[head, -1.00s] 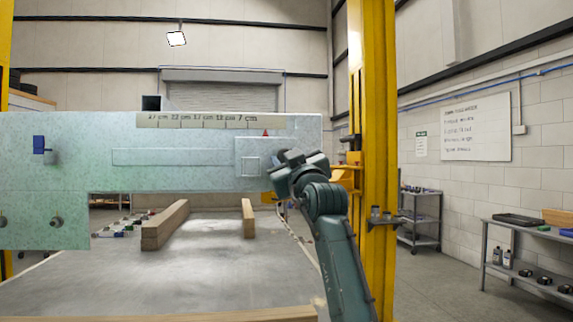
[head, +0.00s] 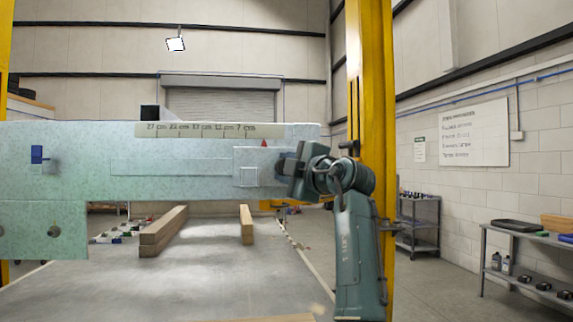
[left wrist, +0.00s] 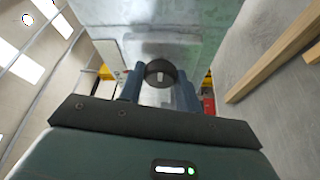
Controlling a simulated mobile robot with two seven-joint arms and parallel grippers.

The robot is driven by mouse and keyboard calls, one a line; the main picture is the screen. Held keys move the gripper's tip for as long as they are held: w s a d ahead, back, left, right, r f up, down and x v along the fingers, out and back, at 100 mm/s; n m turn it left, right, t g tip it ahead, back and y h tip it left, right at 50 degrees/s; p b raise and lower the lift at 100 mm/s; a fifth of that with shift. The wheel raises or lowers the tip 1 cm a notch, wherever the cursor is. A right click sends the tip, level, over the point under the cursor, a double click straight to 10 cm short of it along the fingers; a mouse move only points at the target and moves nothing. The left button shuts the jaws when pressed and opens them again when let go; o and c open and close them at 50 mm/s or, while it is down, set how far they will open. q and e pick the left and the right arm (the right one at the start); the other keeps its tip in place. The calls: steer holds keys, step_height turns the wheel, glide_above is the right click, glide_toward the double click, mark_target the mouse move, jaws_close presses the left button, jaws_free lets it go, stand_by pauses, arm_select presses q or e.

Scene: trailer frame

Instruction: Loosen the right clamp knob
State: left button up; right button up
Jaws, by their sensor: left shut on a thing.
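A large pale metal frame plate (head: 150,190) spans the left and middle of the head view. The right clamp knob is a dark round knob with a light mark on its face in the left wrist view (left wrist: 160,73). In the head view it is mostly hidden by my left gripper (head: 290,168), at the plate's right end. My left gripper (left wrist: 160,85) has one finger on each side of the knob and is shut on it. A blue knob or clamp (head: 37,153) sits at the plate's left. My right gripper is not in view.
A scale strip (head: 210,130) and red pointer (head: 264,143) are on the plate. A yellow post (head: 375,90) stands close behind my arm. Wooden beams (head: 163,230) lie on the grey table (head: 200,275) below. A shelf cart (head: 530,240) stands at right.

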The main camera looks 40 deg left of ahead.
arm_select(q)
steer(key=shift+r+n+g+h+p, duration=0.15)
steer(key=shift+n+h+p, duration=0.55)
steer(key=shift+n, duration=0.85)
steer(key=shift+n+g+h+p, duration=0.15)
steer(key=shift+n+h+p, duration=0.55)
steer(key=shift+n, duration=0.85)
steer(key=o, duration=1)
steer(key=b+v, duration=0.3)
steer(key=v, duration=1)
